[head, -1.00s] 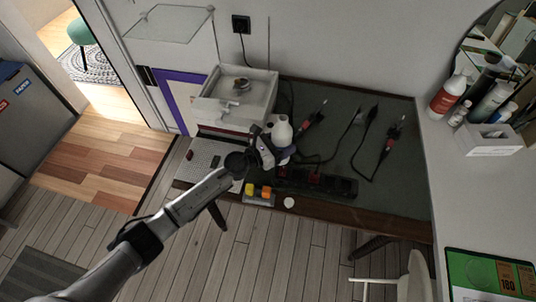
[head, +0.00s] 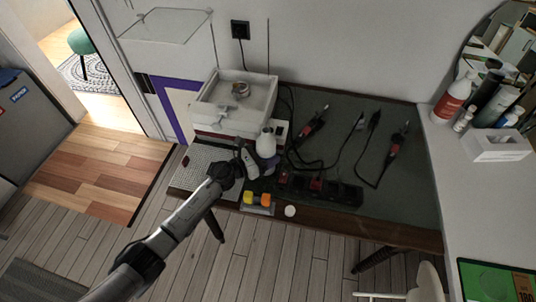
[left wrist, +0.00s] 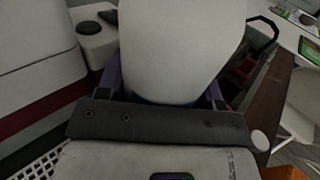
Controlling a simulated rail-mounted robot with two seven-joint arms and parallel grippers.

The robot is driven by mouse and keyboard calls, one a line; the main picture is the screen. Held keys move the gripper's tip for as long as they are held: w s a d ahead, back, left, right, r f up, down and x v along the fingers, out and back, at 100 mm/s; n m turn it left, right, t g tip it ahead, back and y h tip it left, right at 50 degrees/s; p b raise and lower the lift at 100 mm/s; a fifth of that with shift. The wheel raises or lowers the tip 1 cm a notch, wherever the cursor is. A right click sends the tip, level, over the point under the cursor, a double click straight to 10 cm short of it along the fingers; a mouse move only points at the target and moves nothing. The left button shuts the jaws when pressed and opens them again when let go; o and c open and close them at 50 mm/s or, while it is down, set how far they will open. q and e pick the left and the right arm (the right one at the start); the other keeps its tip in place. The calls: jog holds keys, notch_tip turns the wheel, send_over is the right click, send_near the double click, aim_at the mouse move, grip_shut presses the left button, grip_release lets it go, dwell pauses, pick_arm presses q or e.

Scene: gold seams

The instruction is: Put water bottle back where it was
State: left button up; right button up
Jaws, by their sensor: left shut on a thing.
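The water bottle (head: 266,143) is white with a narrow top and stands roughly upright over the dark desk, just right of the white box. My left gripper (head: 256,166) reaches it from the front left and is shut on it. In the left wrist view the bottle (left wrist: 185,45) fills the space between the fingers of the gripper (left wrist: 165,92), its top cut off by the frame. Its base is hidden behind the gripper, so I cannot tell whether it touches the desk. My right gripper is in neither view.
A white open box (head: 215,116) stands on the desk's left side. A power strip (head: 335,190) and yellow and orange blocks (head: 257,199) lie near the front edge. Red-handled tools (head: 315,123) with cables lie behind.

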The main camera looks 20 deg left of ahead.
pick_arm(q)
jog(key=shift+f+b, duration=0.15)
jog(key=shift+b, duration=0.15)
jog(key=o, duration=1)
jog(key=shift+o, duration=0.2)
jog(key=shift+s+a+r+p, duration=0.1)
jog(key=shift+r+p, duration=0.2)
jog(key=shift+p, duration=0.15)
jog(key=v, duration=1.1)
jog(key=shift+s+a+p, duration=0.25)
jog(key=shift+p, duration=0.05)
